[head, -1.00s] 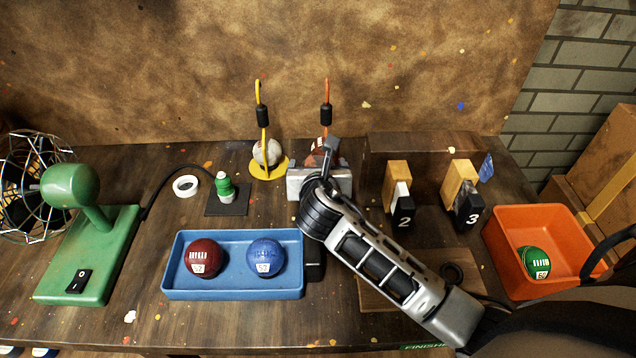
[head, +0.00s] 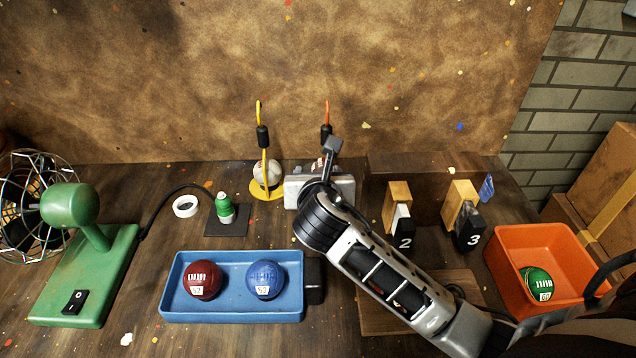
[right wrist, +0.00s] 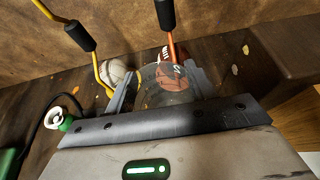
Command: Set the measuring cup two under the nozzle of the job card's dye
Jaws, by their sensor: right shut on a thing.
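My right gripper (head: 322,172) is at the back of the bench, in front of the orange-hooked stand (head: 327,128). In the right wrist view its fingers (right wrist: 165,84) are shut on a clear, see-through cup (right wrist: 160,92). A dark mark shows by the cup's far side, but I cannot read it surely as a two. A brown-orange ball (right wrist: 172,66) shows behind and through the cup, below the orange rod. The yellow stand (head: 263,150) with a pale ball (head: 267,173) is just left. No job card can be made out. My left gripper is out of view.
A blue tray (head: 231,312) holds a red and a blue ball. Wooden blocks (head: 398,195) with black plates marked 2 and 3 stand right of my gripper. An orange bin (head: 505,257) holds a green ball. A green-based fan (head: 85,265) stands left.

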